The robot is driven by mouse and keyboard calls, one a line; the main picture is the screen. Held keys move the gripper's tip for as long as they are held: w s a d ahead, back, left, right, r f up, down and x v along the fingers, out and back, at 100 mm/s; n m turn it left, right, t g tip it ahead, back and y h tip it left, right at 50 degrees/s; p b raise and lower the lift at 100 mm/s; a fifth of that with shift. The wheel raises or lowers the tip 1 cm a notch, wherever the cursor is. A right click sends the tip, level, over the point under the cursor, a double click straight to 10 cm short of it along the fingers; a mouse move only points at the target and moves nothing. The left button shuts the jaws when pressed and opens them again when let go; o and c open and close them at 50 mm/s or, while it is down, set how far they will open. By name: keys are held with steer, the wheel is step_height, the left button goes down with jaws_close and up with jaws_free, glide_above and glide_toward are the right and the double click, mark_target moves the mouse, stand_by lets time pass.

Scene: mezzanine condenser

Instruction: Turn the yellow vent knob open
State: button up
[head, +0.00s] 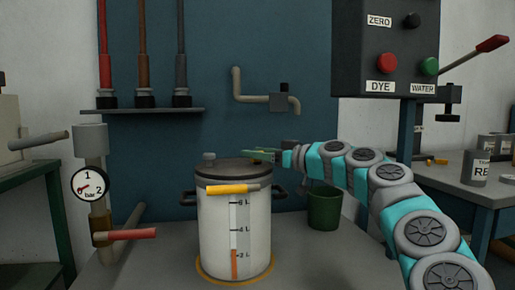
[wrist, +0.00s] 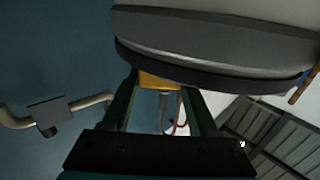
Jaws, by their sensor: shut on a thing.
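The pot (head: 234,235) stands on the table with a dark lid (head: 238,170). My gripper (head: 262,155) reaches in from the right at the lid's far right edge, its green fingers level. In the wrist view its fingers (wrist: 160,95) close around a yellow block, which I take as the yellow vent knob (wrist: 158,80), right against the pot's dark rim. The knob is hidden in the head view, and how far it is turned cannot be told.
A yellow bar handle (head: 232,189) sits on the pot's front above the level scale. A gauge (head: 89,185) and red-handled valve (head: 130,234) stand at left. A green bucket (head: 324,207) is behind right. A control box (head: 386,48) hangs above my arm.

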steer(key=shift+w+r+n+g+y+p, duration=0.1)
steer(key=shift+n+g+y+p, duration=0.5)
steer(key=shift+n+g+p, duration=1.25)
steer(key=shift+w+n+g+y+p, duration=0.2)
steer(key=shift+g+y+p, duration=0.75)
steer(key=shift+p, duration=1.85)
steer(key=shift+s+n+g+p, duration=0.2)
steer(key=shift+n+g+p, duration=0.35)
steer(key=shift+g+p, duration=0.45)
steer(key=shift+n+g+p, duration=0.9)
steer(key=shift+g, duration=0.6)
steer(key=shift+s+a+n+g+h+p, duration=0.15)
steer(key=shift+n+g+p, duration=0.15)
steer(key=shift+g, duration=0.25)
steer(key=shift+d+n+g+h+p, duration=0.1)
steer(key=shift+n+g+p, duration=0.05)
steer(key=shift+n+g, duration=0.35)
steer(key=o, duration=1.4)
